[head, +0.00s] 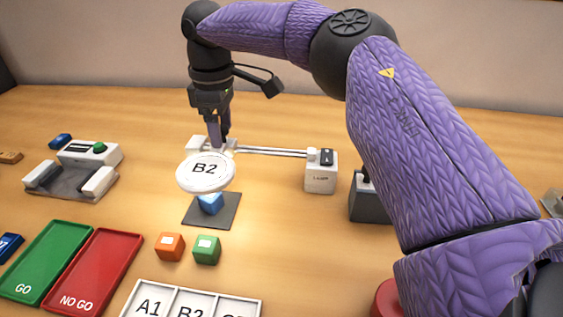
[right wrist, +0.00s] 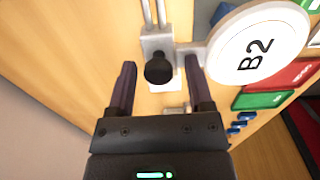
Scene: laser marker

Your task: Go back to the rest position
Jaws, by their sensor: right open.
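My right gripper (head: 219,138) points down over the left end of the laser rail, just behind the round white B2 disc (head: 205,172). In the right wrist view its two fingers stand apart, one on each side of a black knob (right wrist: 158,69) on a pale block. It is open and grips nothing; whether a finger touches the knob I cannot tell. The laser box (head: 320,178) stands at the rail's right end. A blue cube (head: 211,204) sits on a dark square pad (head: 228,215), partly hidden under the disc. My left gripper is not in view.
A green GO tray (head: 45,262) and a red NO GO tray (head: 97,270) lie front left. An orange cube (head: 170,247) and a green cube (head: 207,250) stand behind a white lettered tray (head: 190,288). A device with a green button (head: 99,147) is at left. My right arm covers the right side.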

